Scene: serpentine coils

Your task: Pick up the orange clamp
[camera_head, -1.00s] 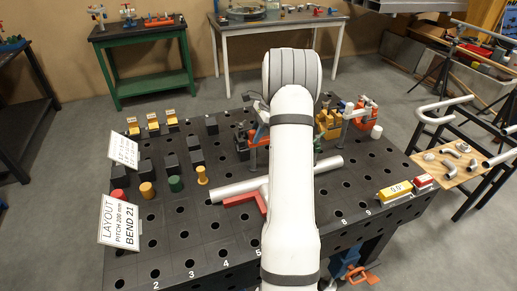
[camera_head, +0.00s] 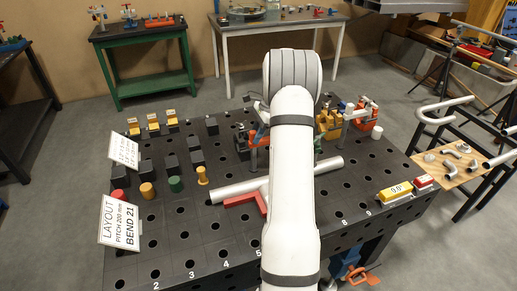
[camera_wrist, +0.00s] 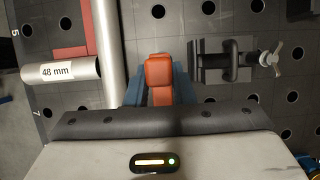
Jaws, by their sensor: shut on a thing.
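In the wrist view the orange clamp (camera_wrist: 158,82) sits between the two blue-grey fingers of my gripper (camera_wrist: 160,90). The fingers are shut on it from both sides. Its near end is hidden by the dark gripper body. In the head view my own arm hides the gripper. I cannot tell there whether the orange piece (camera_head: 253,157) beside the arm is the same clamp.
A grey pipe (camera_wrist: 108,45) runs close beside the left finger, with a pipe marked 48 mm (camera_wrist: 60,71) further left. A dark clamp with a wing screw (camera_wrist: 232,61) stands at right. The holed black table (camera_head: 180,250) has free room at the front left.

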